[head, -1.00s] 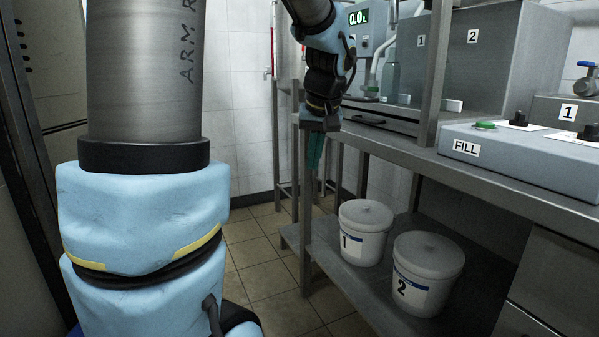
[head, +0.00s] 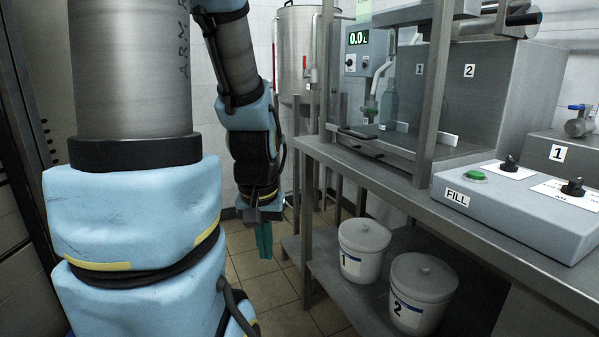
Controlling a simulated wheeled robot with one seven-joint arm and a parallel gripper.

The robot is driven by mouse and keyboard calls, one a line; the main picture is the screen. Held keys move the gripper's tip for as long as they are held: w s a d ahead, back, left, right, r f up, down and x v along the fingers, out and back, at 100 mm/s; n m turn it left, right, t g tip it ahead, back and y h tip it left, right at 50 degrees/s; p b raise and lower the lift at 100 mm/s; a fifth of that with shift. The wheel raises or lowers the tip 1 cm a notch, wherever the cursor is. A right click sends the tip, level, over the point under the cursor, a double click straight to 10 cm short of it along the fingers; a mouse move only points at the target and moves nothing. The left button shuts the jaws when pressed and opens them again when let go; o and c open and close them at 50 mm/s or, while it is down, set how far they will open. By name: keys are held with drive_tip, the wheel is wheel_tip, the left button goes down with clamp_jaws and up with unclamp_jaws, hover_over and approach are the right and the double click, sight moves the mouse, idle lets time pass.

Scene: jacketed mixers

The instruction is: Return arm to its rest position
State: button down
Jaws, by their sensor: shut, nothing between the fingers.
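My arm hangs down left of the steel bench, with its wrist below the bench top's height. My gripper (head: 264,241) points at the floor, its teal fingers together and empty. It is in the open space left of the bench's near legs, apart from everything around it. The near column of my arm fills the left of the view.
The steel bench (head: 400,186) runs along the right, bearing a control box marked FILL (head: 512,205) and a glass-fronted filling cabinet (head: 478,92). Lidded buckets 1 (head: 362,250) and 2 (head: 421,292) stand on its lower shelf. A steel tank (head: 301,50) stands behind. Tiled floor left of the bench is clear.

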wheel_tip(320, 180, up, 17)
drive_tip(key=p, duration=1.4)
drive_tip(key=shift+p, duration=0.3)
